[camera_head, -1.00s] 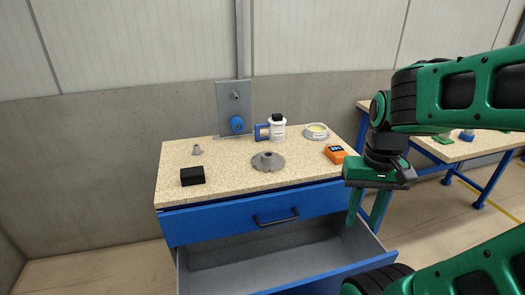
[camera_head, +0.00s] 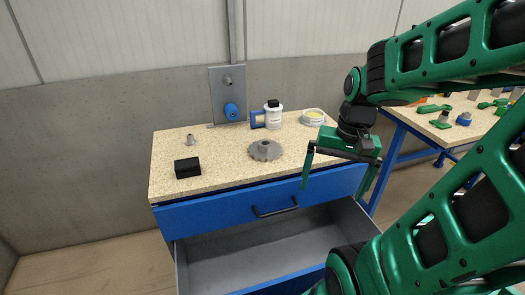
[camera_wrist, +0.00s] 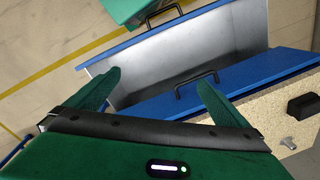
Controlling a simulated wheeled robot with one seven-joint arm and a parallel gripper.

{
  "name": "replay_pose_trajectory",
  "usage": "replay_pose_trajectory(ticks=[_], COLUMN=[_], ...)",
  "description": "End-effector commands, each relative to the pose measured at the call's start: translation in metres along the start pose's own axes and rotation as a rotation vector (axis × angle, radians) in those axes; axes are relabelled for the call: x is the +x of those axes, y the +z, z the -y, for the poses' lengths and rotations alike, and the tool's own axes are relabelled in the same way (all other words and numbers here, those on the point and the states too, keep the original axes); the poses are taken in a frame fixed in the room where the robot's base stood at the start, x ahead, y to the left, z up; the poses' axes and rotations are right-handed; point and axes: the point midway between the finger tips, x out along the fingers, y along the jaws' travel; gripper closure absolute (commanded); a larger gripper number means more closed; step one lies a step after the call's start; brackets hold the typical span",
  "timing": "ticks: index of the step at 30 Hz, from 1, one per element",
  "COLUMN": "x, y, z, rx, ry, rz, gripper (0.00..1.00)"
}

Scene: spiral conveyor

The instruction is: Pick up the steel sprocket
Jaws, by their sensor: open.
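The steel sprocket (camera_head: 265,150) is a grey toothed disc with a raised hub. It lies flat on the speckled worktop (camera_head: 220,173), right of the middle, in the head view. My gripper (camera_head: 337,186) is open and empty, to the right of the sprocket and in front of the worktop's right part, with its fingers pointing down. In the wrist view my two green fingers (camera_wrist: 160,88) are spread wide with nothing between them. The sprocket does not show in the wrist view.
A grey plate (camera_head: 228,95) rises behind. The drawer (camera_head: 270,250) below is open. Another table (camera_head: 440,125) stands right.

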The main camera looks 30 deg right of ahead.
Motion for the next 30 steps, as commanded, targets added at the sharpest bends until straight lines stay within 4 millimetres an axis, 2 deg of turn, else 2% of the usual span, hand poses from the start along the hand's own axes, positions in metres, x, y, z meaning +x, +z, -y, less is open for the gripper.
replay_pose_trajectory(ticks=[1, 9, 17, 24, 30], x=[0.006, 0.033, 0.048, 0.044, 0.030], y=[-0.011, -0.065, -0.114, -0.159, -0.188], z=[0.008, 0.059, 0.100, 0.123, 0.124], rx=[0.060, 0.396, 0.762, 1.113, 1.329], ry=[-0.025, -0.220, -0.450, -0.677, -0.821], rz=[0.010, 0.084, 0.249, 0.494, 0.703], gripper=[0.00, 0.00, 0.00, 0.00, 0.00])
